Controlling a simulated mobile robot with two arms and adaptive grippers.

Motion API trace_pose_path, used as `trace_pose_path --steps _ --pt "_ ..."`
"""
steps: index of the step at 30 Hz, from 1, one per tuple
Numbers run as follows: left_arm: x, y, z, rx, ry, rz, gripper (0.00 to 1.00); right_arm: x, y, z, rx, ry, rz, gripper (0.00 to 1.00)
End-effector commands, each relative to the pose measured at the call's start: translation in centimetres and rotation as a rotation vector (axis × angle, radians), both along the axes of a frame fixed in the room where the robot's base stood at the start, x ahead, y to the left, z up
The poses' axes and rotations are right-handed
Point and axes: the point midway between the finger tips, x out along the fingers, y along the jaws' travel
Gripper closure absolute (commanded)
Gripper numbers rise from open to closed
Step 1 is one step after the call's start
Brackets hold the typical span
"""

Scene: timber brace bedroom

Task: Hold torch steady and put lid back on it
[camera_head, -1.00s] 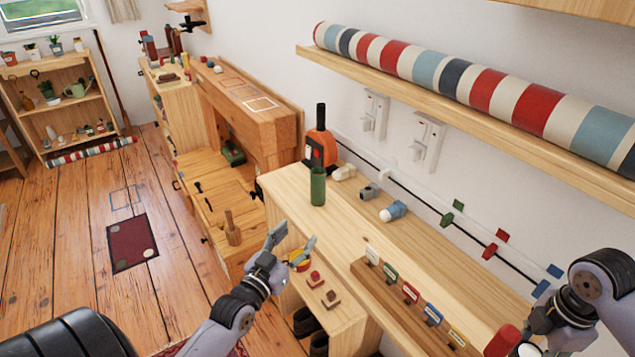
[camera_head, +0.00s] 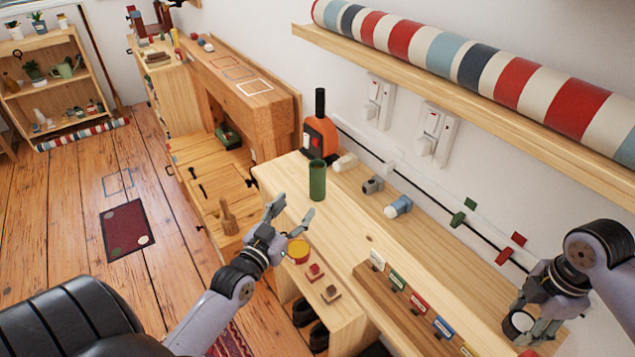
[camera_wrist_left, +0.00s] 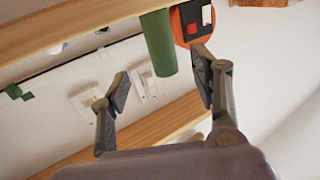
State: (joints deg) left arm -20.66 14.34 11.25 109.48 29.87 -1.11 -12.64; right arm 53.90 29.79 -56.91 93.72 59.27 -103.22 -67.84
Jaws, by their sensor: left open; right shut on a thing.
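A green cylinder (camera_head: 317,182), which looks like the torch body, stands upright near the bench's left end, its top open. My left gripper (camera_head: 290,212) is open and empty, in front of and below it, apart from it. In the left wrist view the green cylinder (camera_wrist_left: 158,45) shows beyond the spread fingers (camera_wrist_left: 162,86). My right gripper (camera_head: 532,328) is shut on a small round piece (camera_head: 521,321) with a pale face and dark rim, at the lower right. I cannot tell for sure whether this is the lid; the fingers partly cover it.
An orange device (camera_head: 319,134) with a black top stands just behind the green cylinder. Several small fittings (camera_head: 372,185) lie on the bench (camera_head: 350,222). A rack of coloured labels (camera_head: 418,302) runs along the front. A striped roll (camera_head: 480,68) lies on the shelf above.

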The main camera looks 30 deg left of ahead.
Motion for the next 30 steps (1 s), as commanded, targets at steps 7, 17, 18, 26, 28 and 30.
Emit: trace_pose_path --steps 7,17,18,26,28,30 --pt "3.3 0.3 0.2 0.0 -0.002 0.0 0.43 0.0 0.0 0.5 0.0 0.0 0.0 0.74" --pt "6.0 0.6 0.0 0.0 0.001 0.0 0.43 0.0 0.0 0.6 0.0 0.0 0.0 0.74" --pt "6.0 0.6 0.0 0.0 0.001 0.0 0.43 0.0 0.0 0.6 0.0 0.0 0.0 0.74" --pt "6.5 0.6 0.1 0.0 -0.001 0.0 0.43 0.0 0.0 0.7 0.0 0.0 0.0 0.74" --pt "7.5 0.7 0.1 -0.001 -0.002 0.0 0.43 0.0 0.0 0.8 0.0 0.0 0.0 0.74" --pt "8.7 0.8 0.2 -0.001 -0.002 0.0 0.43 0.0 0.0 0.9 0.0 0.0 0.0 0.74"
